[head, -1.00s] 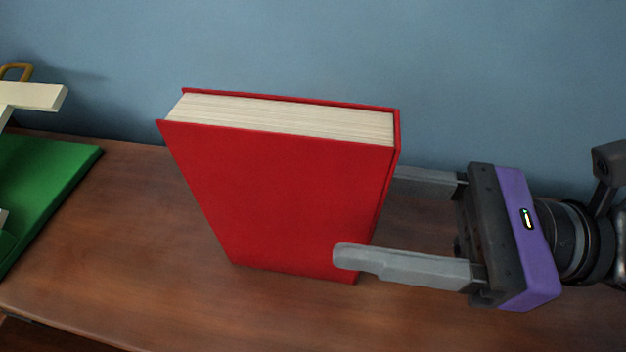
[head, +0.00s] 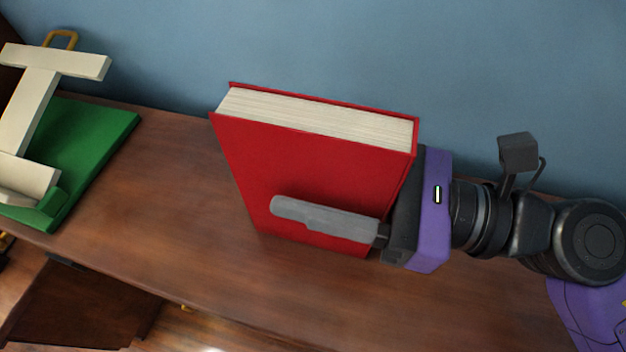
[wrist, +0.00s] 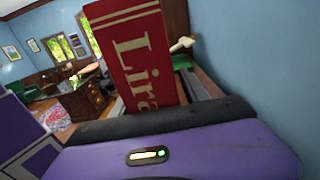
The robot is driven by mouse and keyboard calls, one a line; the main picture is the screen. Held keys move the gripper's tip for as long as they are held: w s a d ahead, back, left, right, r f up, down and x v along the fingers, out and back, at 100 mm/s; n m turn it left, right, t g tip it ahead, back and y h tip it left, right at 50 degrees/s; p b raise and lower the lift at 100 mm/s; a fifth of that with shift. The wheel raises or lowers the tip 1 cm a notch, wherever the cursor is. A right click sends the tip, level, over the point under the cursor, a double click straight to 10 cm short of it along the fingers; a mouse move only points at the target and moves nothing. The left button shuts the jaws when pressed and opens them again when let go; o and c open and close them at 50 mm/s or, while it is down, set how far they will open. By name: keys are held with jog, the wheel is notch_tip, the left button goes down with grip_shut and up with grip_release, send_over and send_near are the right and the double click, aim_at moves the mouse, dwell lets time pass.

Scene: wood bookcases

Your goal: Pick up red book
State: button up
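The red book (head: 310,165) stands upright on the brown wooden top, its pale page edges facing up. My gripper (head: 340,215) reaches in from the right at the book's spine side. One grey finger lies across the front of the near cover; the other is hidden behind the book. The fingers look still spread wide around the book, and I cannot see firm contact. In the wrist view the book's red spine (wrist: 138,50) with gold lettering rises just beyond my purple gripper body.
A green book or board with a cream letter-shaped object (head: 35,100) stands at the left of the wooden top (head: 170,190). A blue wall is close behind. Bare wood lies between it and the red book. The wrist view shows a desk (wrist: 88,98) farther off in the room.

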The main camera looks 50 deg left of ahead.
grip_shut()
jog(key=shift+r, duration=0.15)
dwell(1.0)
